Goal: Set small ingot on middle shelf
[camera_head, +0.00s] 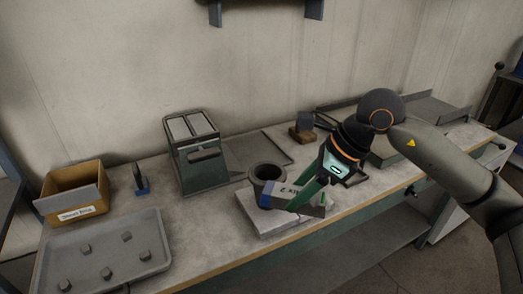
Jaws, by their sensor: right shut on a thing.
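My right gripper (305,198) reaches down from the right over the bench. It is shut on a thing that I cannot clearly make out. A grey and blue marked piece (285,196) shows at its fingers, above a pale slab (256,216) and beside a dark round crucible (266,173). Several small grey lumps (126,236), which look like small ingots, lie apart on a grey tray (100,262) at the front left. I cannot tell which place is the middle shelf. My left gripper is not in view.
A cardboard box (71,209) with a label, a small blue-based tool (140,182) and a green-grey metal stand (200,170) are on the left half of the bench. A small dark block (303,126) stands behind my gripper. A lower surface (330,262) runs under the bench.

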